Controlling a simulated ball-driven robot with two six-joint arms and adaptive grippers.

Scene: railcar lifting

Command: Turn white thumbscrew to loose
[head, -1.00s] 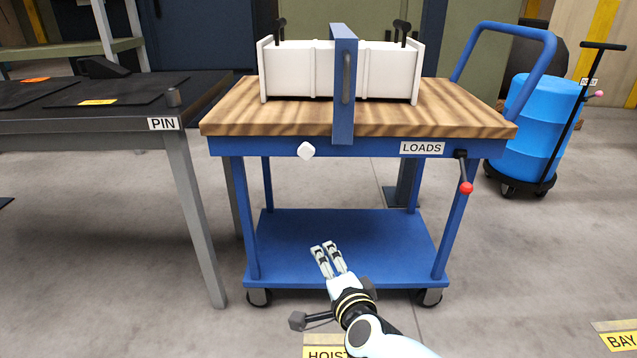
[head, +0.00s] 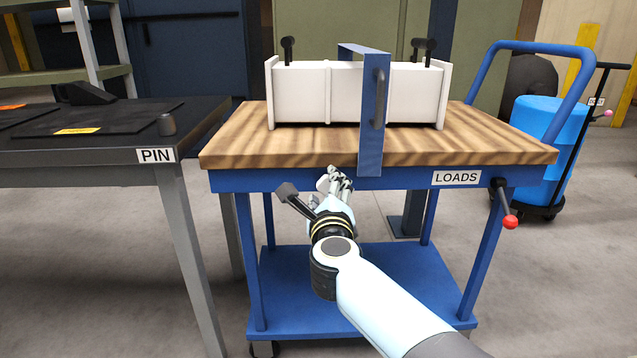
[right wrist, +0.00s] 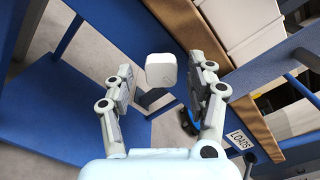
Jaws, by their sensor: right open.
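The white thumbscrew (right wrist: 161,70) is a rounded white knob on the front edge of the blue cart. In the right wrist view it shows between the two finger tips, with a gap on each side. In the head view my right gripper (head: 336,180) largely covers it. My right gripper is open at the cart's front rail, its fingers pointing at the knob. I cannot tell how deep the knob sits between the fingers. A blue upright strap (head: 371,120) with a dark handle stands over the white box (head: 300,92) on the cart. My left gripper is out of view.
The wooden cart top (head: 240,142) is just above my gripper. A LOADS label (head: 457,178) and a red-knobbed lever (head: 508,213) are at the cart's right. A dark table (head: 60,172) with a PIN label stands left. A blue drum (head: 540,125) stands behind right.

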